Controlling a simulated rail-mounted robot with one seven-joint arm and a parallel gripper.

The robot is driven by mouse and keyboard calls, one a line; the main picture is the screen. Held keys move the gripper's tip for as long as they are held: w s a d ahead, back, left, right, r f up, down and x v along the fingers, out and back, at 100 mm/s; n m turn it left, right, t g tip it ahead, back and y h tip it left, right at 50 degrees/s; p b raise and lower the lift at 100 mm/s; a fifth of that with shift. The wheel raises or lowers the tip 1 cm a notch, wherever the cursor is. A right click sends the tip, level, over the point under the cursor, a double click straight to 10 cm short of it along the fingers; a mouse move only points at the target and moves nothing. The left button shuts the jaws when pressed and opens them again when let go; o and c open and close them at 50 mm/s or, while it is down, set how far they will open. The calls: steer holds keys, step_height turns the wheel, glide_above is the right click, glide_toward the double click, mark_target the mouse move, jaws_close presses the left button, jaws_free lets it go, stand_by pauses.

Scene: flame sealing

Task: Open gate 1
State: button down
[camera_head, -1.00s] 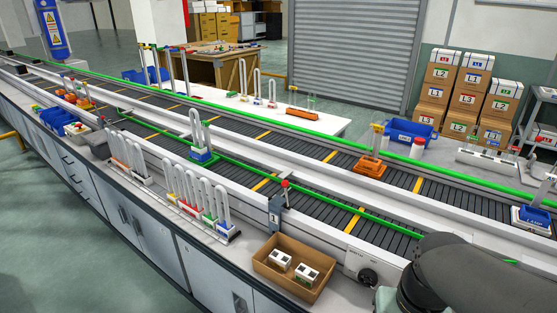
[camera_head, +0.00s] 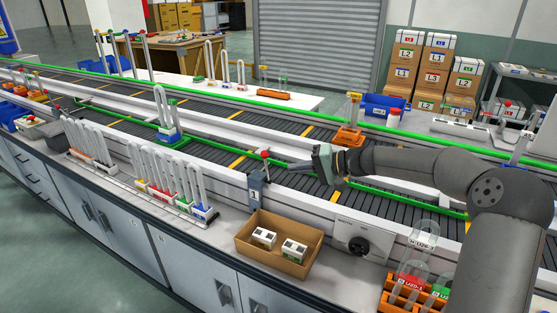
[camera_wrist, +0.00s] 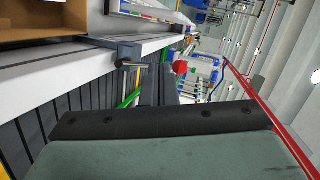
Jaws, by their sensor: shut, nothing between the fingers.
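Gate 1 is a grey post (camera_head: 257,188) with a label "1", clamped at the near edge of the conveyor. A red-knobbed lever (camera_head: 265,155) stands up from its top. My gripper (camera_head: 292,166) is shut and empty. It reaches in from the right over the belt, with its tips just right of the red knob; I cannot tell whether they touch it. In the wrist view the dark fingers (camera_wrist: 166,86) point toward the red knob (camera_wrist: 180,67), and the grey gate post (camera_wrist: 122,50) is to their left.
A green rail (camera_head: 215,148) runs along the belt near the gate. A cardboard box (camera_head: 246,250) with two white items and a control box with a dial (camera_head: 358,245) sit in front. Racks of tubes (camera_head: 178,206) stand to the left. An orange carrier (camera_head: 349,136) rides the far lane.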

steer(key=w+d+r+m+t+y+b, duration=0.1)
steer(key=w+d+r+t+y, duration=0.1)
steer(key=w+d, duration=0.3)
steer(key=shift+w+d+m+t, duration=0.3)
steer(key=shift+w+d+t, duration=0.1)
steer(key=shift+w+t, duration=0.3)
steer(key=a+f+p, duration=0.1)
steer(key=a+p, duration=0.1)
steer(key=a, duration=0.9)
steer(key=shift+w+a, duration=0.3)
steer(key=shift+a, duration=0.05)
